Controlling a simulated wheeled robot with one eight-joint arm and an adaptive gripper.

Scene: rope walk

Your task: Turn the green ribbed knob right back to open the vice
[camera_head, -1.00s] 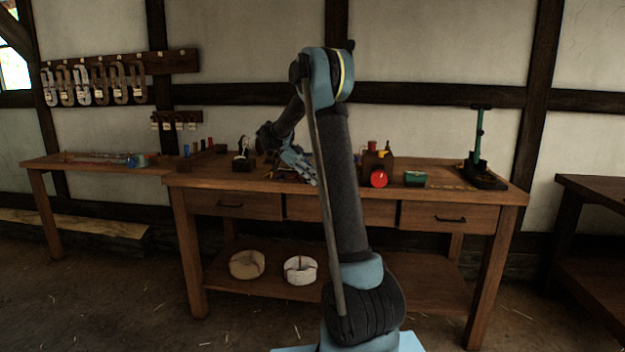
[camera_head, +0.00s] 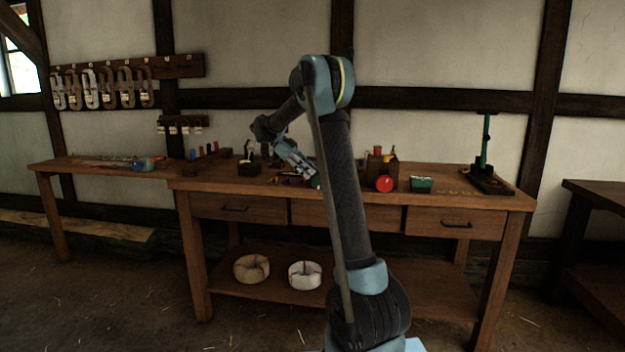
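A small green round part (camera_head: 316,182), likely the ribbed knob, shows at the bench's front edge, partly covered by my arm. Its ribs and the vice around it are too small or hidden to make out. My gripper (camera_head: 306,171) points down and right, just above and left of the green part. I cannot tell whether it touches it. The fingers are too small to tell whether they are open or shut.
Rope coils (camera_head: 251,268) lie on the lower shelf.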

